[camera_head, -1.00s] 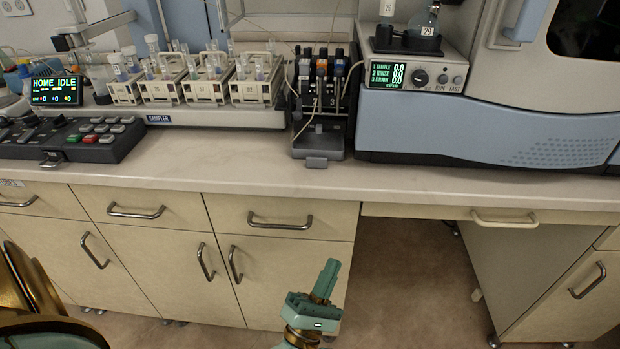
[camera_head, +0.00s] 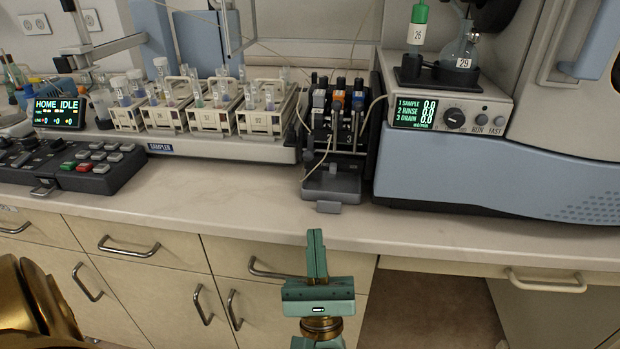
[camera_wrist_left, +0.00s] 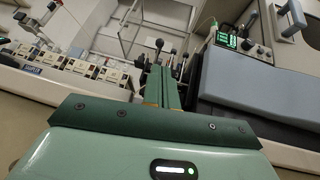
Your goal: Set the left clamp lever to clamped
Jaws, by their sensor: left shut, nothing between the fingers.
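The black pump unit with the clamp levers (camera_head: 338,125) stands on the bench, between the sampler and the blue-and-white instrument. Several upright levers rise side by side at its top. The left one (camera_head: 320,98) is small, and I cannot tell its setting. My left gripper (camera_head: 315,236) is shut and empty, pointing up at the bench's front edge, below and in front of the pump unit. In the left wrist view its closed fingers (camera_wrist_left: 161,84) cover much of the pump unit, with dark lever knobs (camera_wrist_left: 159,43) showing above. My right gripper is not in view.
The sampler with vial racks (camera_head: 215,148) is left of the pump unit. The blue-and-white instrument (camera_head: 450,165) stands close on its right. A grey foot (camera_head: 329,207) sticks out at the pump's front. The benchtop (camera_head: 215,200) in front is clear.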

